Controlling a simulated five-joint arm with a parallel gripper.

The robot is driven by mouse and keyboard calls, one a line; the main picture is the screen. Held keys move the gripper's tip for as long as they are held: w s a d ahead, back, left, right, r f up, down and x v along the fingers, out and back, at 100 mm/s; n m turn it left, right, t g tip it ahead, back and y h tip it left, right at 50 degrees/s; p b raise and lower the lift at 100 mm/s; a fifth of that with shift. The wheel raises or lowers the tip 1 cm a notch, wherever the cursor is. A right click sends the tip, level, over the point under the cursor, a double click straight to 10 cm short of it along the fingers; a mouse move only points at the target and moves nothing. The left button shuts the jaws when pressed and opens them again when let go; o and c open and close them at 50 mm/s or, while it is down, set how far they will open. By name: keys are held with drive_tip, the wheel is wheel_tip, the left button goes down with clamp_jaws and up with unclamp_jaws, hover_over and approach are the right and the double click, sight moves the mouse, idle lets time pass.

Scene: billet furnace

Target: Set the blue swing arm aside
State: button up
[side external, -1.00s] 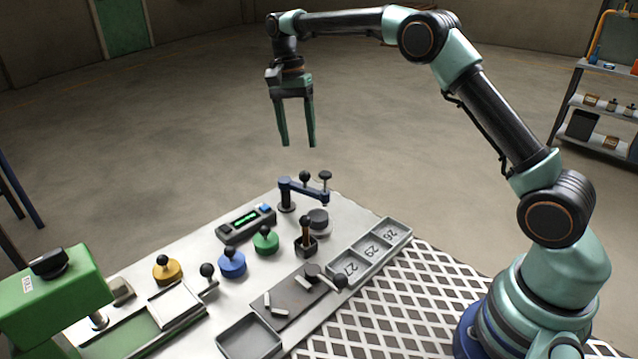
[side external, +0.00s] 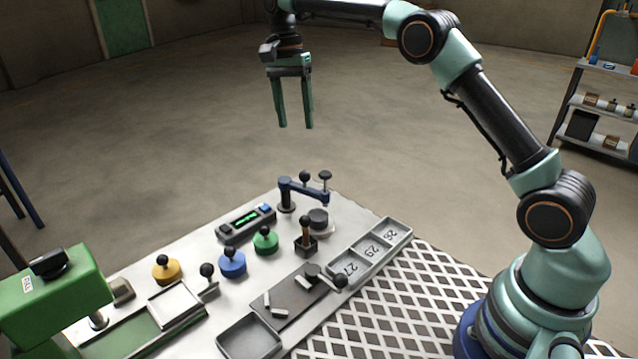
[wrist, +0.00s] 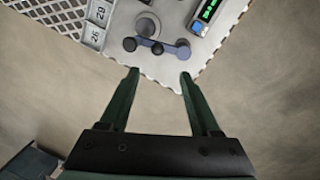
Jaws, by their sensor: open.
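The blue swing arm (side external: 304,190) stands on its dark post at the far corner of the white table, with black knobs on top. Its free end reaches right, close to a dark grey round piece (side external: 318,217) on a pale disc. My gripper (side external: 295,127) hangs well above and beyond the table's far edge, fingers pointing down, open and empty. In the wrist view the swing arm (wrist: 172,48) lies ahead of the open fingers (wrist: 158,73), apart from them.
A display box (side external: 245,223), green knob (side external: 265,240), blue knob (side external: 232,263) and yellow knob (side external: 166,269) stand left of the swing arm. A numbered tray (side external: 413,231) is at right. A green machine (side external: 60,300) is at front left. Air around my gripper is free.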

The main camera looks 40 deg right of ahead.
sight(305, 172)
drive_tip(key=s+m+t, duration=0.4)
drive_tip(key=s+m, duration=0.1)
drive_tip(key=m, duration=0.3)
drive_tip(key=x, duration=1.2)
drive_tip(key=shift+s+f, duration=0.15)
drive_tip(key=shift+f, duration=0.05)
clamp_jaws()
idle(1.0)
